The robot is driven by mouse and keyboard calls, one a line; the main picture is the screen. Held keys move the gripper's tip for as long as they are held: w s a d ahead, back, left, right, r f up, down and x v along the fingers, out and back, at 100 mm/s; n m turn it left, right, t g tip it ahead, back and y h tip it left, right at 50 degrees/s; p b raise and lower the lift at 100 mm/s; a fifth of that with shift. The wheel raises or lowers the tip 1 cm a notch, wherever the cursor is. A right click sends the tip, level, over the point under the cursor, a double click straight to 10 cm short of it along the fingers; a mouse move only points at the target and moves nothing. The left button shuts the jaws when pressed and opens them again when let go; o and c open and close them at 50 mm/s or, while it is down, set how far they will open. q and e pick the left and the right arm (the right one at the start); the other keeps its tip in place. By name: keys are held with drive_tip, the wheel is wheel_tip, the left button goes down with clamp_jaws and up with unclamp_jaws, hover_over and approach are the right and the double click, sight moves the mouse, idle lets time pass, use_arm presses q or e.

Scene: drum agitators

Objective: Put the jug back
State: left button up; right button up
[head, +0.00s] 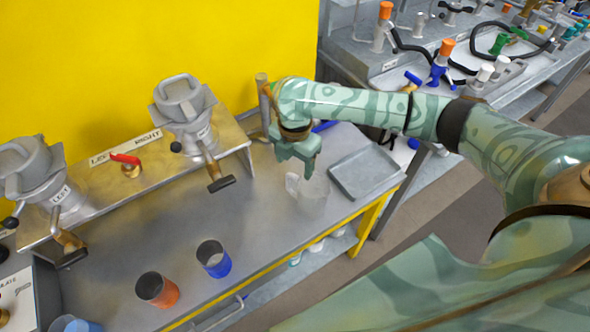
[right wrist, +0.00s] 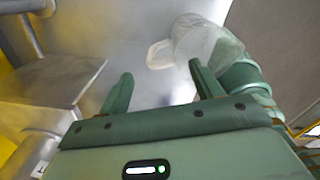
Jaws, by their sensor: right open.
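The jug (head: 313,196) is a clear, translucent vessel with a handle on its left side. It stands on the grey bench between the right agitator and the grey tray. My right gripper (head: 296,168) is just above and behind it, pointing down. In the right wrist view, my right gripper (right wrist: 160,70) is open with nothing between its fingers. The jug (right wrist: 208,44) there lies beyond the right fingertip, with its handle (right wrist: 160,54) towards the gap between the fingers. I cannot tell whether the finger touches it. My left gripper is not in view.
A grey tray (head: 341,182) lies right of the jug. Two agitators, left (head: 34,170) and right (head: 184,108), stand on a raised shelf (head: 232,137). A blue cup (head: 214,262) and an orange cup (head: 157,291) stand near the bench's front edge. The bench middle is clear.

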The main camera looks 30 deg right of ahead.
wheel_tip(320, 180, up, 5)
drive_tip(key=shift+r+p, duration=0.15)
drive_tip(key=shift+p, duration=0.6)
